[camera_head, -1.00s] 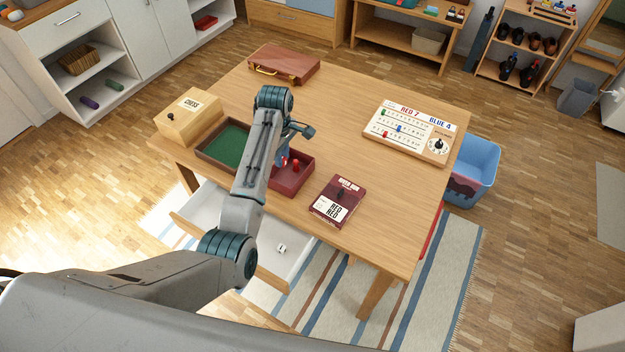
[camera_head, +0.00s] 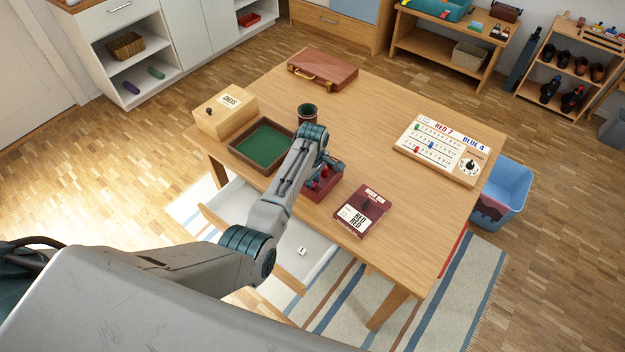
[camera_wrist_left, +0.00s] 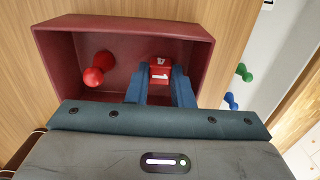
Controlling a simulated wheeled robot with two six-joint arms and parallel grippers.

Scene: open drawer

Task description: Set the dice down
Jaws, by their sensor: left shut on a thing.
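A red die (camera_wrist_left: 160,70) with white markings sits between the blue fingers of my left gripper (camera_wrist_left: 160,82), which is shut on it. The gripper is over the dark red open tray (camera_wrist_left: 52,45), with the die inside the tray's outline. I cannot tell whether the die touches the tray floor. A red pawn (camera_wrist_left: 97,68) is in the same tray, left of the fingers. In the head view my left gripper (camera_head: 323,174) reaches into the tray (camera_head: 318,195), and the arm hides part of it. My right gripper is not in view.
A green-lined tray (camera_head: 238,148), dark cup (camera_head: 307,113), chess box (camera_head: 226,112), burgundy card box (camera_head: 362,211), scoreboard (camera_head: 444,148) and brown case (camera_head: 323,70) are on the table. The open drawer (camera_head: 232,203) below holds a white die (camera_head: 302,251). The table's right front is clear.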

